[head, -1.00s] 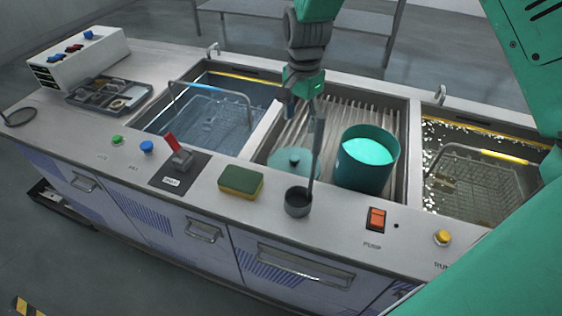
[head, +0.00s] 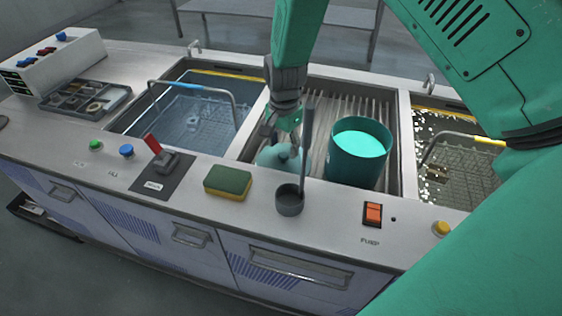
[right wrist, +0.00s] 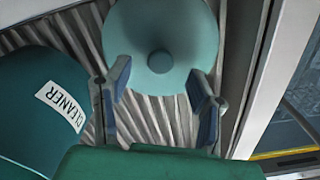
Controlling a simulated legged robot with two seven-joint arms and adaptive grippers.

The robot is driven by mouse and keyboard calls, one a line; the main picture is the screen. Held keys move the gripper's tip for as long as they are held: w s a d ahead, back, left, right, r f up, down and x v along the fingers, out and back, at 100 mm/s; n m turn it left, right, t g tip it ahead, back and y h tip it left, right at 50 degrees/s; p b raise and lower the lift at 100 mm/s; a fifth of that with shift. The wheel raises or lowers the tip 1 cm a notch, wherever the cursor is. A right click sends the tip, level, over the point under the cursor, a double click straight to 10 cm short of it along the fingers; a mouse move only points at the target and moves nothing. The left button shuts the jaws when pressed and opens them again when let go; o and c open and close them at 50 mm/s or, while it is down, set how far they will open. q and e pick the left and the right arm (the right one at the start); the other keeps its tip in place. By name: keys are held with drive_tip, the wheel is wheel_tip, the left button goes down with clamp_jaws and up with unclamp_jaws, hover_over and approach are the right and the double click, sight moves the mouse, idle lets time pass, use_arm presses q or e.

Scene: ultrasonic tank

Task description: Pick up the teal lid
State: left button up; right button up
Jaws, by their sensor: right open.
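The teal lid (head: 268,157) is a round disc with a knob, lying on the ribbed drainboard in the middle basin. It also shows in the right wrist view (right wrist: 162,28), with its knob (right wrist: 160,61) between and just beyond my fingertips. My right gripper (head: 283,136) is above the lid, pointing down, and hides part of it. In the right wrist view my right gripper (right wrist: 158,84) is open, with nothing between its fingers. Whether a finger touches the lid cannot be told. My left gripper is not in view.
A teal pot labelled CLEANER (head: 357,162) stands right of the lid, close to the gripper. A grey cup (head: 290,203) with an upright handle stands in front. A sponge (head: 228,182) lies on the front ledge. Water-filled tanks with baskets flank the drainboard.

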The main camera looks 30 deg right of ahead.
sight(284, 154)
drive_tip(key=f, duration=0.4)
drive_tip(key=shift+w+d+f, duration=0.15)
drive_tip(key=shift+d+f, duration=0.15)
drive_tip(key=shift+d, duration=0.1)
drive_tip(key=shift+a+r, duration=0.1)
drive_tip(key=shift+a, duration=0.25)
drive_tip(key=c, duration=0.3)
drive_tip(key=shift+a+r, duration=0.1)
drive_tip(key=shift+a, duration=0.05)
clamp_jaws()
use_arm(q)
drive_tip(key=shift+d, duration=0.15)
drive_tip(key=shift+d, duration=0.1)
use_arm(e)
drive_tip(key=shift+d, duration=0.25)
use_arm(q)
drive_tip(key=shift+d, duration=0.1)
